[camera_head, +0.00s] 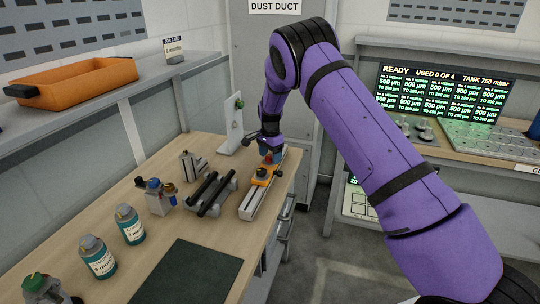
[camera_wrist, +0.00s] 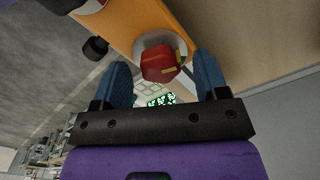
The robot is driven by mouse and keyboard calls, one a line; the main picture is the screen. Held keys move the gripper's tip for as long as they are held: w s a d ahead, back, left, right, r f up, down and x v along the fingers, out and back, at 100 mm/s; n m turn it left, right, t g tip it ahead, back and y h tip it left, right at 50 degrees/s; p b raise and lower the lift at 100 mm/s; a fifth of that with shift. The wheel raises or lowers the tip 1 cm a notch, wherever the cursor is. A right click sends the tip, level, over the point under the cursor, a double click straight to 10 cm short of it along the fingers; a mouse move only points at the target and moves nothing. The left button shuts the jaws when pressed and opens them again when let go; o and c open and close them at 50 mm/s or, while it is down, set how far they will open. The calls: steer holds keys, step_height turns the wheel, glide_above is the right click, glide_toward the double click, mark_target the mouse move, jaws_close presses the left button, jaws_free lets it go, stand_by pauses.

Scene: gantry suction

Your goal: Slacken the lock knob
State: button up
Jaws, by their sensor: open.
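The lock knob (camera_wrist: 160,64) is red with a yellow mark. In the wrist view it sits on a pale round base on an orange block (camera_wrist: 125,27). My gripper (camera_wrist: 161,66) is open, with one blue finger on each side of the knob and a visible gap to both. In the head view my gripper (camera_head: 270,155) points down at the far end of the rail (camera_head: 252,203), near the orange block (camera_head: 262,176). The red knob is mostly hidden there by the fingers.
Beside the rail lies a rack with dark bars (camera_head: 211,194). Teal-labelled bottles (camera_head: 131,225) and a dark mat (camera_head: 190,274) are nearer on the bench. A black side knob (camera_wrist: 95,48) juts from the orange block.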

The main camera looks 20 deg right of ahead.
steer(key=c, duration=0.9)
steer(key=shift+n, duration=3.3)
steer(key=o, duration=0.9)
